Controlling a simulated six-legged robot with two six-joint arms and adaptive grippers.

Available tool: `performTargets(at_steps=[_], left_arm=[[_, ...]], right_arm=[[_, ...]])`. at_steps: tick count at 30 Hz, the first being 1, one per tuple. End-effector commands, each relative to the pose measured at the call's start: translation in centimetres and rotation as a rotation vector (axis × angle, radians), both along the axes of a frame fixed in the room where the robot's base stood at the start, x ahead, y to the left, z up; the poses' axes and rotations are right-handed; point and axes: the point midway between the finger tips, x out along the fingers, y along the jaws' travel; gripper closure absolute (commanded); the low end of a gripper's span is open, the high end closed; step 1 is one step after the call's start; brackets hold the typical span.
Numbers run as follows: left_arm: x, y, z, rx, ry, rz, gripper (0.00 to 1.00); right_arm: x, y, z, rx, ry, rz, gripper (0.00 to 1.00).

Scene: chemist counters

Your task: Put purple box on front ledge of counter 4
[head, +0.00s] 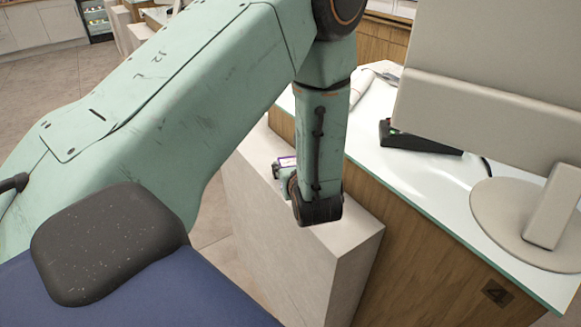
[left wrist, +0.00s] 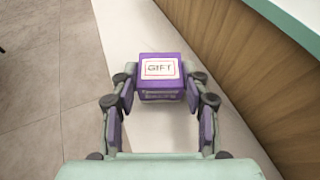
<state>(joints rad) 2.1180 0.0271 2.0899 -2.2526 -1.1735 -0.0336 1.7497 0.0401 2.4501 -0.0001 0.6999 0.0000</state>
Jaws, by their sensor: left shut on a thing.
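The purple box (left wrist: 161,94) with a white "GIFT" label is in the left wrist view, between the two fingers of my left gripper (left wrist: 162,82). The gripper is shut on it. In the head view only a small purple and white edge of the box (head: 287,160) shows past my arm, and most of the gripper is hidden. The pale front ledge (head: 348,237) of counter 4 (head: 440,250) runs beneath the box. I cannot tell whether the box touches it. My right gripper is in neither view.
A monitor (head: 500,90) stands on the white countertop, with a dark device (head: 420,140) beside it. The counter's wooden front (left wrist: 225,60) rises along the right of the ledge. Tiled floor (left wrist: 45,90) is open to the left. The near end of the ledge is bare.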

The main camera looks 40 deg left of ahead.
Motion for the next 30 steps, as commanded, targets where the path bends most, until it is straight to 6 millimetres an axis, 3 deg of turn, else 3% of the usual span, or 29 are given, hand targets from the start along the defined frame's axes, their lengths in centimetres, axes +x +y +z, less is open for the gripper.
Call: performTargets(at_steps=[9, 10, 17, 30], left_arm=[[0.08, 0.10, -0.33, 0.000, -0.001, 0.000, 0.86], [0.07, 0.08, -0.26, 0.000, -0.001, 0.000, 0.51], [0.06, 0.07, -0.20, 0.001, -0.001, 0.000, 0.32], [0.08, 0.04, 0.35, 0.001, -0.001, 0.000, 0.31]], right_arm=[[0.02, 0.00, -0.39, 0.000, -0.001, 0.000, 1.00], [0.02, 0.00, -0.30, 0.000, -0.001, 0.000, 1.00], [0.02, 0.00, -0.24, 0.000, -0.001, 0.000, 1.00], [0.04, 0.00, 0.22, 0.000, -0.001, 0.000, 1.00]])
